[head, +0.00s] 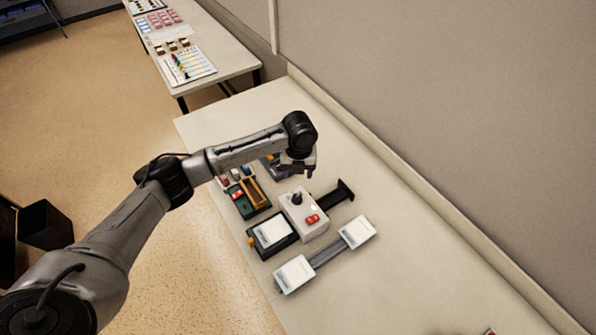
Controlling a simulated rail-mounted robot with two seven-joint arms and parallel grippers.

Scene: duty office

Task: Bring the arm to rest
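My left arm reaches in from the left, over the near table (410,270). My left gripper (296,172) hangs fingers-down above the table, behind the white control box in this view. Its fingers are small and partly hidden by the wrist, so whether they are open or shut is unclear. No held thing can be made out. My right gripper is out of view.
Below the gripper are a dark green tray (261,212), a white box (311,228) with a black knob and red switch, a black-framed panel (271,232) and two white pads joined by a grey bar (326,253). A wall borders the right.

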